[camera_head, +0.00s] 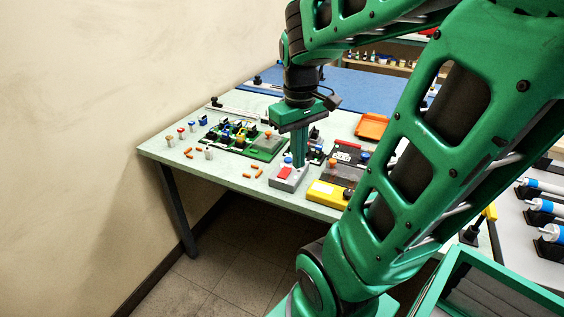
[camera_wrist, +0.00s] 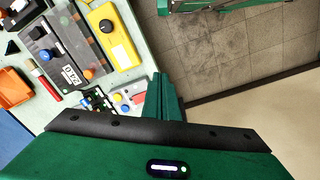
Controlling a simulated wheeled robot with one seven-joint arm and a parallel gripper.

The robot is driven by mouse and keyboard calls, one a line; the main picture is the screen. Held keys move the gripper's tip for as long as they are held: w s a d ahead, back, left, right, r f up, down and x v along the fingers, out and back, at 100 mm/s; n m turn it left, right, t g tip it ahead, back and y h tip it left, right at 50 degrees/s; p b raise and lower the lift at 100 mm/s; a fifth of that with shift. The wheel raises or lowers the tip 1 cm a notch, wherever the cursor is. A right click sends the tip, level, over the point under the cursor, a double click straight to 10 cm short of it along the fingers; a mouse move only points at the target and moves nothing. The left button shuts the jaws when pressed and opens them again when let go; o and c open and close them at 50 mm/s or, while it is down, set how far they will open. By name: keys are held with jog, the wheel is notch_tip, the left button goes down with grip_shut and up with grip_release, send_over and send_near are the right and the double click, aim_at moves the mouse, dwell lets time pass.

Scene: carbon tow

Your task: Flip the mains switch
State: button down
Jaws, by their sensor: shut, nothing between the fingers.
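The fingers and palm hide part of the box there.
A yellow box (camera_head: 327,194) with a dark knob stands right of the switch. A green board (camera_head: 262,147) with small parts lies left, with loose orange pieces. An orange tray (camera_head: 372,126) is at the back.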

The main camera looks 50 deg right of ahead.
aim_at(285, 170)
jog(key=w+d+r+n, duration=0.1)
jog(key=w+d+n, duration=0.5)
jog(key=w, duration=0.6)
jog(key=shift+d+r+h, duration=0.15)
jog(key=shift+r+h, duration=0.15)
jog(key=shift+h, duration=0.1)
jog(key=f, duration=0.4)
jog(key=d+f, duration=0.1)
jog(key=f, duration=0.9)
jog(key=shift+w+d, duration=0.2)
jog(key=shift+d, duration=0.15)
jog(key=shift+w+a, duration=0.1)
jog(key=shift+a, duration=0.05)
jog(key=shift+d+f, duration=0.15)
jog(key=shift+d, duration=0.1)
jog(key=shift+s+a, duration=0.15)
jog(key=shift+s, duration=0.05)
